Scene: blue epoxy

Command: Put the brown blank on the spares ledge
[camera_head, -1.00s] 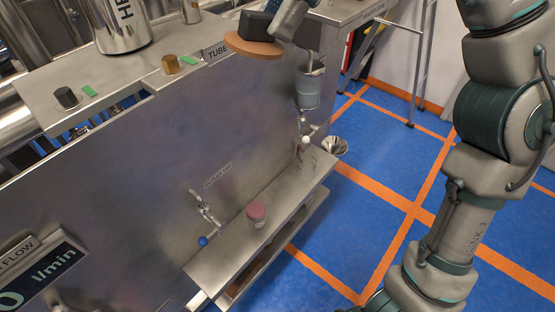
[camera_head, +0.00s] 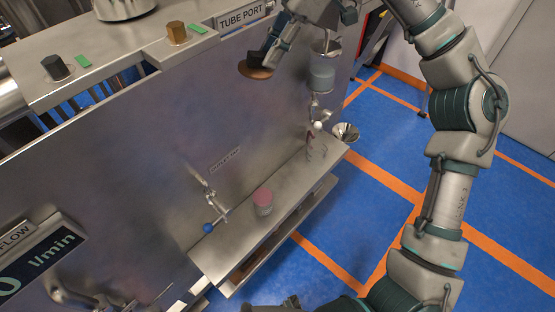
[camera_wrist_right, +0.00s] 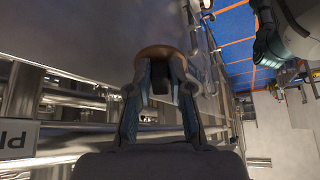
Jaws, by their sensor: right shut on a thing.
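The brown blank (camera_head: 258,71), a flat round disc with a dark grip block, is held in my right gripper (camera_head: 272,56). It hangs in front of the steel wall, just below the TUBE PORT label. In the right wrist view the fingers (camera_wrist_right: 160,88) are closed on the dark block, with the brown disc (camera_wrist_right: 158,50) beyond them. No sign reading spares shows; a low steel shelf (camera_head: 235,246) juts from the wall below the blank, apart from it. My left gripper is not in view.
A grey cylinder (camera_head: 321,78) and a funnel (camera_head: 345,132) are right of the blank. Black (camera_head: 55,67) and brown (camera_head: 177,33) knobs stand on the upper ledge.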

